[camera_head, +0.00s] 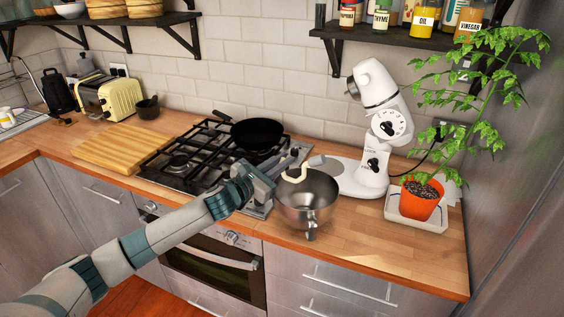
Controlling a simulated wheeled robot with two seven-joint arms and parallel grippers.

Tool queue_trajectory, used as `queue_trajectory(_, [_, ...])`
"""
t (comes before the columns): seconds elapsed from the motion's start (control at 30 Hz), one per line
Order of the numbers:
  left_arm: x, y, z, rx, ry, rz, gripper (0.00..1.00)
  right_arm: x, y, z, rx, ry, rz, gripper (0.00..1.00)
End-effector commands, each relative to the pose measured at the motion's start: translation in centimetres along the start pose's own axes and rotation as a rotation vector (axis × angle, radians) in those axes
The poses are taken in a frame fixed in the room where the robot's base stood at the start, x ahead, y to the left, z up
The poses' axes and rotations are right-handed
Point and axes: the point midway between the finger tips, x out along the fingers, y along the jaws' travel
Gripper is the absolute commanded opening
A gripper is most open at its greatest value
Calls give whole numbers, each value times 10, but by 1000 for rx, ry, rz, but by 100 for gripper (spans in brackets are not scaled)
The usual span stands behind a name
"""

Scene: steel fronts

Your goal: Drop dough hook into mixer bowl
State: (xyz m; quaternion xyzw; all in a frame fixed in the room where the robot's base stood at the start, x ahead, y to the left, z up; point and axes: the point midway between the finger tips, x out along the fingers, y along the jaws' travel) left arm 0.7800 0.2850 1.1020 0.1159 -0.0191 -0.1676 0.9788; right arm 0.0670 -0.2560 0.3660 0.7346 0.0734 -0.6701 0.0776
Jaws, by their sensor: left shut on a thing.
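The steel mixer bowl (308,205) stands on the wooden counter in front of the white stand mixer (374,135), whose head is tilted up. My left gripper (284,171) reaches in from the left to the bowl's left rim. It is shut on the pale, curved dough hook (296,176). The hook is at the bowl's opening, near the back left rim; I cannot tell whether it touches the bowl. My right gripper is not in view.
A gas hob (180,160) with a black pan (257,133) lies left of the bowl. A potted plant (421,198) stands at the right. The counter front right of the bowl (390,245) is clear. Shelves (375,36) hang above.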

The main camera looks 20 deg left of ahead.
Motion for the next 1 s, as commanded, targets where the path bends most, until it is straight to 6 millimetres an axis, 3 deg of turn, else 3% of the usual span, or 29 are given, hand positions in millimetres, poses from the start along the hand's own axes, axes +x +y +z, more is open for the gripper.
queue_trajectory(0.1, [0, 0, 1, 0, -1, 0, 0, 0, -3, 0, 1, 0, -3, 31])
queue_trajectory(0.13, [0, 0, 1, 0, -1, 0, 19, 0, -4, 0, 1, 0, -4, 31])
queue_trajectory(0.2, [0, 0, 1, 0, -1, 0, 34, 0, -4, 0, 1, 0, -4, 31])
queue_trajectory(0.67, [-5, 1, -1, 1, 1, 1, 34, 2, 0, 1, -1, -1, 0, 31])
queue_trajectory(0.87, [-24, 0, -3, 2, 1, 0, 34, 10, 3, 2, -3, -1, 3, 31])
queue_trajectory(1.0, [-46, 0, -5, 3, 2, 0, 34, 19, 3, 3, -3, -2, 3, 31])
